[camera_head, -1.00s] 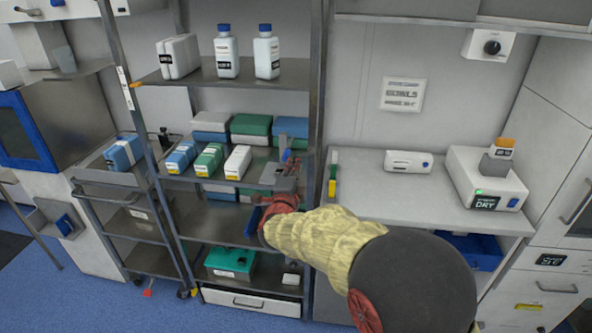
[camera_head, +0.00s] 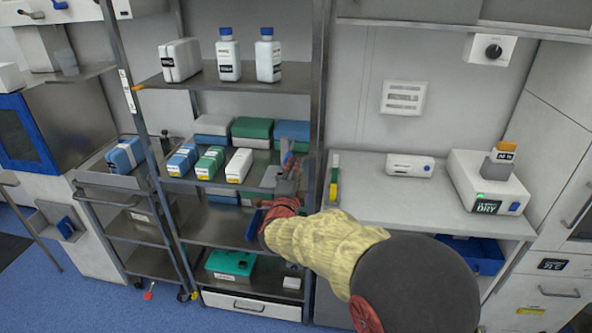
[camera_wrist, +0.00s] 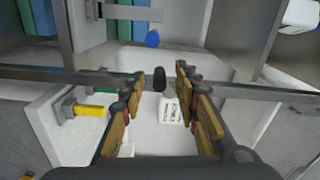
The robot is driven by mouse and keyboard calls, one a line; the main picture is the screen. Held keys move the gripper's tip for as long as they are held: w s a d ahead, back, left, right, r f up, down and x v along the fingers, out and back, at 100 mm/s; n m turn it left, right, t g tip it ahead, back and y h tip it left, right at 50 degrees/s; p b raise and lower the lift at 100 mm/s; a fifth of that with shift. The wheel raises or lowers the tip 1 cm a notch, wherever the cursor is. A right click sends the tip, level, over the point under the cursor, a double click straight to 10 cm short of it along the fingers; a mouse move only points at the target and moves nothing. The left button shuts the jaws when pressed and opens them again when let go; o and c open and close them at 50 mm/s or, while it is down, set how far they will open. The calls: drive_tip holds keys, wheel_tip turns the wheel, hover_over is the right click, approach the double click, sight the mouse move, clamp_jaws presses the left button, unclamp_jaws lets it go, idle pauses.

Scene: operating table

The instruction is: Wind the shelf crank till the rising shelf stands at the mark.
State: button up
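A steel shelf (camera_head: 207,207) in the rack stands just below a shelf with blue, green and white boxes (camera_head: 210,163); I cannot tell which one is the rising shelf. My gripper (camera_head: 285,185) is at the rack's right post, partly hidden by my arm. In the wrist view my gripper (camera_wrist: 156,85) is open. A dark upright knob (camera_wrist: 159,78), perhaps the crank handle, shows between the fingertips, with no visible contact.
White bottles (camera_head: 268,60) stand on the top shelf. A teal box (camera_head: 232,263) sits low in the rack. A green and yellow item (camera_head: 333,180) is at the left end of the right-hand counter (camera_head: 390,200). A white device (camera_head: 488,185) stands on that counter.

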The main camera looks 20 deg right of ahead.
drive_tip(key=v, duration=1.2)
drive_tip(key=shift+w, duration=0.1)
